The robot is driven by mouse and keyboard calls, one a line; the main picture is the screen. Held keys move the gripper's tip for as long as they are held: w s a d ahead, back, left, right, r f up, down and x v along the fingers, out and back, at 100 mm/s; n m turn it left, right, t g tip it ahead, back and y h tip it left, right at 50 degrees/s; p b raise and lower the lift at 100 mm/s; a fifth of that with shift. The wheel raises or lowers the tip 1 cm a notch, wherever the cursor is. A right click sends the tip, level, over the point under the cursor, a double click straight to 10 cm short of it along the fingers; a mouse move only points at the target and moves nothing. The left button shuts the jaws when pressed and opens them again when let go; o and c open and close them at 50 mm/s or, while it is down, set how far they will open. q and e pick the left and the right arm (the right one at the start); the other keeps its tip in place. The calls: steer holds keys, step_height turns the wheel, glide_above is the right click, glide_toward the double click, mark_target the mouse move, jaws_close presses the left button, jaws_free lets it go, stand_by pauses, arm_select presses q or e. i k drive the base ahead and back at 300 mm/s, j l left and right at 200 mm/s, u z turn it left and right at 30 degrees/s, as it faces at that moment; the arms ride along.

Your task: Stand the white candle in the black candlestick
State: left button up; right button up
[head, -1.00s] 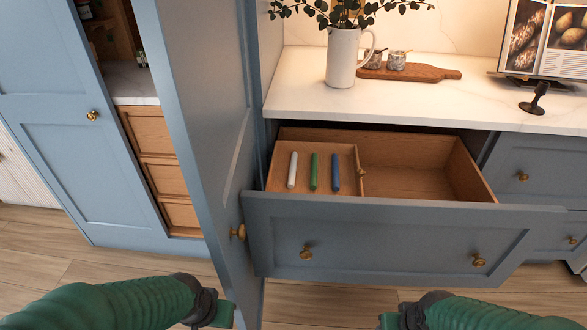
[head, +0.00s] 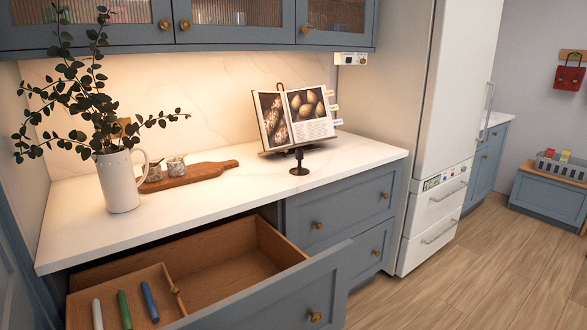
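The white candle (head: 97,314) lies in the left compartment of the open drawer (head: 218,270), left of a green candle (head: 124,309) and a blue candle (head: 150,301). The black candlestick (head: 299,164) stands upright on the white counter, in front of the open book. No candle shows in it. Neither of my grippers is in the head view now.
On the counter (head: 222,200) are a white jug (head: 119,182) with leafy stems, a wooden board (head: 195,177) with small jars, and an open book (head: 295,118) on a stand. A tall white fridge (head: 449,110) stands to the right. The open drawer juts out below the counter.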

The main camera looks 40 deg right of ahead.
mark_target(298, 171)
steer(key=k+l+z, duration=0.15)
steer(key=k+l, duration=0.2)
steer(key=i+l+z, duration=0.15)
steer(key=l, duration=0.15)
steer(key=i+l+z, duration=0.15)
steer(key=l, duration=0.2)
steer(key=i+l+z, duration=0.15)
steer(key=l, duration=0.15)
